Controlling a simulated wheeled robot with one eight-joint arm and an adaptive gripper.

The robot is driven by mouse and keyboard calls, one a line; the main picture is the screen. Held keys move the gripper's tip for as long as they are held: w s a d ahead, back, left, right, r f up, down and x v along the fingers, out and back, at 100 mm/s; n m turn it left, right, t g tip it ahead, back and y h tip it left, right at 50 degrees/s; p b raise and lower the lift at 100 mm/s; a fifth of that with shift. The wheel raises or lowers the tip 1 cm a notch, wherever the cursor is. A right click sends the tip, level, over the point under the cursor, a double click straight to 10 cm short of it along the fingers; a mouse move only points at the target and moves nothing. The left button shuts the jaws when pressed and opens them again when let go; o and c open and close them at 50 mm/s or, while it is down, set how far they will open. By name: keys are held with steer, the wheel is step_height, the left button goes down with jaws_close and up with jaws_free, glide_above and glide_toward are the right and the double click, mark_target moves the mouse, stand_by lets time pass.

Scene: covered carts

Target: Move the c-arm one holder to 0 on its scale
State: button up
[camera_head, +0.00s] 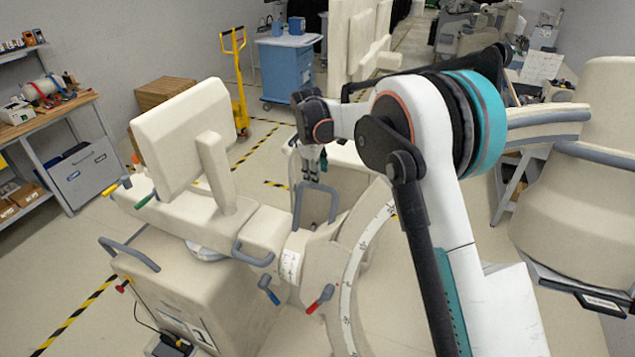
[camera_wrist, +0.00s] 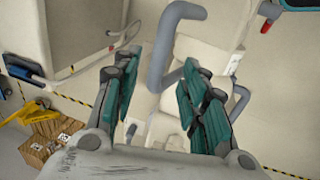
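The c-arm one unit is a cream covered cart (camera_head: 215,295) at the lower left of the head view, with a label on its front that seems to read 1. Its curved arc carries a white scale strip (camera_head: 358,258) with dark marks, too small to read. A grey U-shaped handle (camera_head: 333,203) stands on the holder beside the arc; a grey bent handle also shows in the wrist view (camera_wrist: 157,68). My gripper (camera_head: 311,172) is just above the handle in the head view, pointing down. In the wrist view my gripper (camera_wrist: 161,62) has its teal fingers apart, with nothing clamped between them.
A blue lever (camera_head: 268,289) and a red lever (camera_head: 320,298) stick out near the holder. A cream monitor (camera_head: 183,135) stands on the cart to the left. Another covered unit (camera_head: 580,190) is at the right. Open floor with striped tape lies behind.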

steer(key=shift+x, duration=2.75)
steer(key=shift+c, duration=0.6)
jaws_close()
